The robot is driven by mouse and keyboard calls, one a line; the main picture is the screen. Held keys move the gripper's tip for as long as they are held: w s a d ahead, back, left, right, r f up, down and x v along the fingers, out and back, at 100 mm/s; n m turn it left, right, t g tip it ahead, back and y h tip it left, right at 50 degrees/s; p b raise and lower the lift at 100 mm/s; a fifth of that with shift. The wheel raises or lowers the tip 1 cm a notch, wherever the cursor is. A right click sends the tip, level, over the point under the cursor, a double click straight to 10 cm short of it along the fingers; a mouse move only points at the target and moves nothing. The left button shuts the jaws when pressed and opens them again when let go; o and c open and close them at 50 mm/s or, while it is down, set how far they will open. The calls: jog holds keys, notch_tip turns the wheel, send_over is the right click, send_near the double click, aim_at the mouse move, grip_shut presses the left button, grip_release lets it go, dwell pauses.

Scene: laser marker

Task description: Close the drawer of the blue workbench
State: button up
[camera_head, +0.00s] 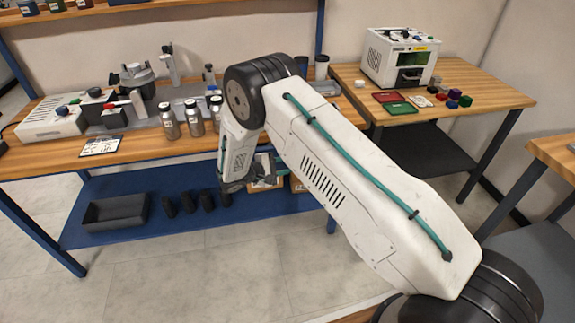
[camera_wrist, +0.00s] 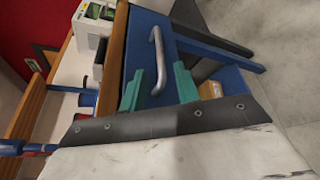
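The blue workbench has a wooden top (camera_head: 60,158) and blue legs in the head view. In the wrist view, which is turned sideways, a blue drawer front (camera_wrist: 143,35) with a curved metal handle (camera_wrist: 160,50) lies beside the wooden edge. My gripper (camera_wrist: 160,72) has its two teal fingers spread, with the handle's near end seen between them. Whether the fingers touch the handle or drawer front is unclear. In the head view, my arm hides the drawer, so I cannot tell how far it stands out. The gripper there is mostly hidden near the bench's front.
A dark tray (camera_head: 115,212) and several black cylinders stand on the blue lower shelf (camera_head: 150,236), with cardboard boxes partly behind my arm. Metal bottles (camera_head: 194,118) stand near the bench's front edge. A white machine (camera_head: 382,55) stands on the right table. The floor in front is clear.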

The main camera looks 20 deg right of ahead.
jog(key=shift+d, duration=0.15)
jog(key=c, duration=0.5)
jog(key=d+y, duration=0.1)
jog(key=s+d+m+g, duration=0.1)
jog(key=d, duration=0.1)
jog(key=shift+s+d+f+g+y, duration=0.1)
jog(key=shift+s+g+y, duration=0.1)
jog(key=shift+g+y, duration=0.15)
grip_shut()
jog(key=s+d+f+m+y, duration=0.1)
jog(key=s+f+m+y, duration=0.35)
jog(key=f+y, duration=0.4)
jog(key=s+d+f+m+y, duration=0.1)
jog(key=s+f+m+y, duration=0.35)
jog(key=f, duration=0.65)
jog(key=s+d+r+m+t+h, duration=0.1)
jog(key=s+d+r+m+t, duration=0.1)
jog(key=d+r+m+t, duration=1.5)
jog(key=w+d+m+g, duration=0.1)
jog(key=w, duration=1.2)
jog(key=shift+w, duration=0.3)
